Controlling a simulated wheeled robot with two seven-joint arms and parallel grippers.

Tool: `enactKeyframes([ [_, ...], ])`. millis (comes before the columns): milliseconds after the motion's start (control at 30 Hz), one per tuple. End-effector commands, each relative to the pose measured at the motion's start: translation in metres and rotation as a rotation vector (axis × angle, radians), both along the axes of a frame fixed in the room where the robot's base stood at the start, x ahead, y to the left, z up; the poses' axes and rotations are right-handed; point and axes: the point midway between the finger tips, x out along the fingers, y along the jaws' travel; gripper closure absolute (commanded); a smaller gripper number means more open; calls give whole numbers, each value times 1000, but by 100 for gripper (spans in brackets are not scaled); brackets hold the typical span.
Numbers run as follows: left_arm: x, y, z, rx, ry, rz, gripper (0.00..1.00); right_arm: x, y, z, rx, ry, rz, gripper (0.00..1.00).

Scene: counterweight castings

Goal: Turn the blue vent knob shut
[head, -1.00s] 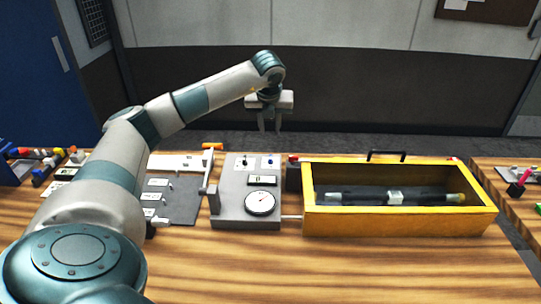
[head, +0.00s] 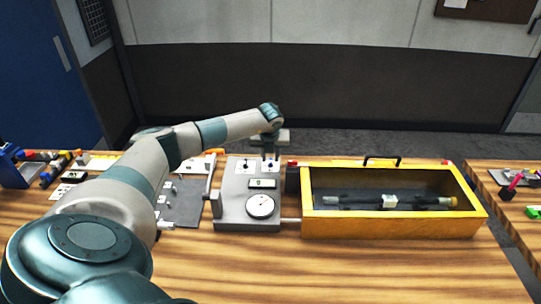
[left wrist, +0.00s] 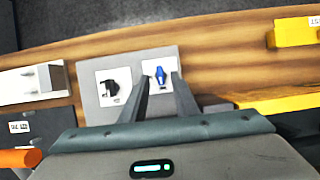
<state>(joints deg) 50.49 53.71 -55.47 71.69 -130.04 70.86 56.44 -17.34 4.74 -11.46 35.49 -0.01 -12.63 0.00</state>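The blue vent knob (left wrist: 160,76) sits on a white square plate at the far edge of a grey control box (head: 232,208). In the head view the knob (head: 270,165) is small, just below my left gripper (head: 270,153). The left wrist view shows my left gripper (left wrist: 161,84) open, with one finger on each side of the blue knob in the picture. I cannot tell whether the fingers touch it or how far above it they are. My right gripper is in neither view.
A black knob (left wrist: 112,87) sits beside the blue one on its own white plate. The box also has a round dial (head: 260,206). A yellow open case (head: 390,226) with a dark rod stands right. A grey mat (head: 185,209) lies left. The front table is clear.

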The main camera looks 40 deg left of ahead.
Motion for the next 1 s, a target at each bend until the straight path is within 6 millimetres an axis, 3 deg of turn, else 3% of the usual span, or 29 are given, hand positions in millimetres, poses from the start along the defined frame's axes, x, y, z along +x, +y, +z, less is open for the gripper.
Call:
enactKeyframes([
  [300, 7, 5, -21, -1, -1, 0, 73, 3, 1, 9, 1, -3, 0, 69],
  [633, 7, 6, -23, 0, -1, 0, 73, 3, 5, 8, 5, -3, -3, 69],
  [767, 7, 6, -22, 0, -1, 0, 100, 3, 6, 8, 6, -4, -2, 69],
  [1000, 7, 6, -22, 0, -1, -3, 100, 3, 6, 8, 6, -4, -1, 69],
])
